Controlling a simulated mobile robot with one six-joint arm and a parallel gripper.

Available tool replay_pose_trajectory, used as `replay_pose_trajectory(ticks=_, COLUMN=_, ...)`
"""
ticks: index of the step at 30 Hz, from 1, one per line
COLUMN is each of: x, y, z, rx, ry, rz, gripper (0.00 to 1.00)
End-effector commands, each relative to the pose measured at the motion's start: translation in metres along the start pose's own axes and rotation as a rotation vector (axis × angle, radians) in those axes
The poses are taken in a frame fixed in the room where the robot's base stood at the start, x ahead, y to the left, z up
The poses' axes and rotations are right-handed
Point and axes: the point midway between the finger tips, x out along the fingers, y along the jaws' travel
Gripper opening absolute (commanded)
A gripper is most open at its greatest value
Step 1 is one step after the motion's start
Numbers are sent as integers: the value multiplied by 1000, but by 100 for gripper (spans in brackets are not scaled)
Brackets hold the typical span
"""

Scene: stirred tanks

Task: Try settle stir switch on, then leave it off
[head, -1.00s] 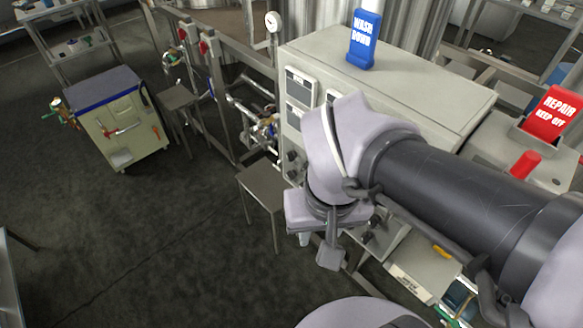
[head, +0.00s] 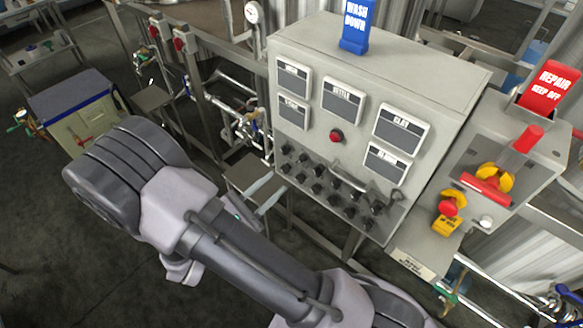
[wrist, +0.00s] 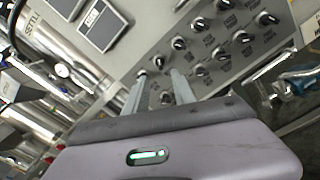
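The grey control cabinet (head: 372,62) stands right of centre in the head view. A plate marked SETTLE (head: 342,100) is on its front. Several black rotary switches (head: 333,182) sit in rows on its lower face. They also show in the wrist view (wrist: 223,52), with white pointer marks. Their small labels are too blurred to tell which is settle stir or how it is set. My gripper (wrist: 158,84) is in front of the switch rows, its two fingers apart with a gap between them. Whether it touches a switch cannot be told. My arm hides much of the gripper in the head view.
A red button (head: 336,136) sits above the switches. A blue WASH DOWN sign (head: 355,26) stands on the cabinet. At right is a box with a red REPAIR KEEP OFF sign (head: 549,86) and a red-handled yellow switch (head: 487,184). Pipes and a small stool stand left.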

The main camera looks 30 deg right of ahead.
Motion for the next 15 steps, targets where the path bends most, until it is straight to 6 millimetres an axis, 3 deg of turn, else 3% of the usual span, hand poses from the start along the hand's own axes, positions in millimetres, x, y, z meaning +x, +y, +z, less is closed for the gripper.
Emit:
replay_pose_trajectory(ticks=3, x=36, y=-3, z=-2, rx=0, ry=-3, rz=-6, gripper=31)
replay_pose_trajectory(ticks=6, x=60, y=-3, z=-2, rx=0, ry=-2, rz=-5, gripper=31)
replay_pose_trajectory(ticks=10, x=78, y=-1, z=-1, rx=0, ry=0, rz=-3, gripper=31)
replay_pose_trajectory(ticks=15, x=86, y=0, z=0, rx=0, ry=0, rz=-2, gripper=31)
